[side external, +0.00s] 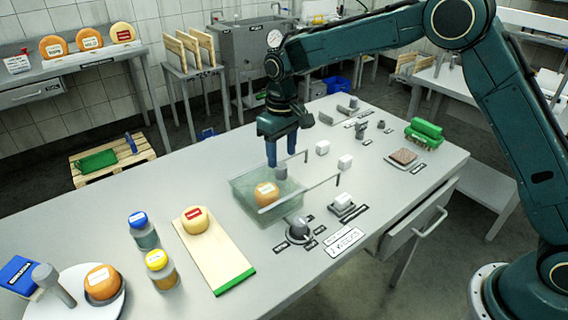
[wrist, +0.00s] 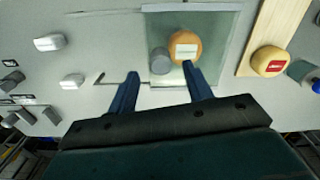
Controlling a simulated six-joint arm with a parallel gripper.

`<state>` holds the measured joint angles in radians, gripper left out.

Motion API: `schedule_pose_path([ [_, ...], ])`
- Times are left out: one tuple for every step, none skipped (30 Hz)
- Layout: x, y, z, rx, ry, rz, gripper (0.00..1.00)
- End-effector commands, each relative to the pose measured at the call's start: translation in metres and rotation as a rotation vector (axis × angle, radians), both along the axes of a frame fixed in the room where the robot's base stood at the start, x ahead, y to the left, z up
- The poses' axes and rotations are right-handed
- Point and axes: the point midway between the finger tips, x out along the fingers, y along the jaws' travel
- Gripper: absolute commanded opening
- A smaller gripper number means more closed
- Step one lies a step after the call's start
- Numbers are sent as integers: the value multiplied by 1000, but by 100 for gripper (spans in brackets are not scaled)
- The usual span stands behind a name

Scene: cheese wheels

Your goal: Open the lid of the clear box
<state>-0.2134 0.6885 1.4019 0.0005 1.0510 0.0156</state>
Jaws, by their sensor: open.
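The clear box (side external: 240,192) stands on the table with an orange cheese wheel (side external: 266,190) inside; it also shows in the wrist view (wrist: 215,30). Its lid is transparent and hard to make out; a grey knob (side external: 281,173) stands at the box's far right side, and the lid looks closed under it. My gripper (side external: 282,155) points down over the knob with its blue fingers apart and empty. In the wrist view, the knob (wrist: 160,62) lies just beyond and between the fingertips (wrist: 160,70). I cannot tell whether a finger touches it.
Two thin rails (side external: 310,193) run right from the box. White blocks (side external: 345,162) and a dark dial (side external: 298,230) stand nearby. A board with a yellow cheese (side external: 194,220), jars (side external: 162,270) and a plate (side external: 88,302) are at front left.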

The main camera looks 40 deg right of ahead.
Motion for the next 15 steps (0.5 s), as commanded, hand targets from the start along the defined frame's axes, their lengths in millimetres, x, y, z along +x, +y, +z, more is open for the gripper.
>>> schedule_pose_path([
  [-1, 0, -9, -1, 4, 0, 50],
  [0, 0, -13, -1, 3, 0, 50],
  [0, 0, -18, -1, 3, 0, 50],
  [-1, 0, -22, -1, 3, 0, 50],
  [-1, 0, -26, -1, 3, 0, 50],
  [-1, 0, -31, -1, 4, 0, 50],
  [0, 0, -34, -1, 3, 0, 50],
  [0, 0, -36, 0, 2, 0, 50],
  [0, 0, -39, 0, 1, 0, 50],
  [0, 0, -41, 0, 2, 0, 50],
  [0, 0, -43, 0, 2, 0, 50],
  [0, 0, -45, 0, 1, 0, 50],
  [0, 0, -47, 0, 1, 0, 50],
  [0, 0, -47, 0, 0, 0, 50],
  [0, 0, -48, 0, 0, 0, 50],
])
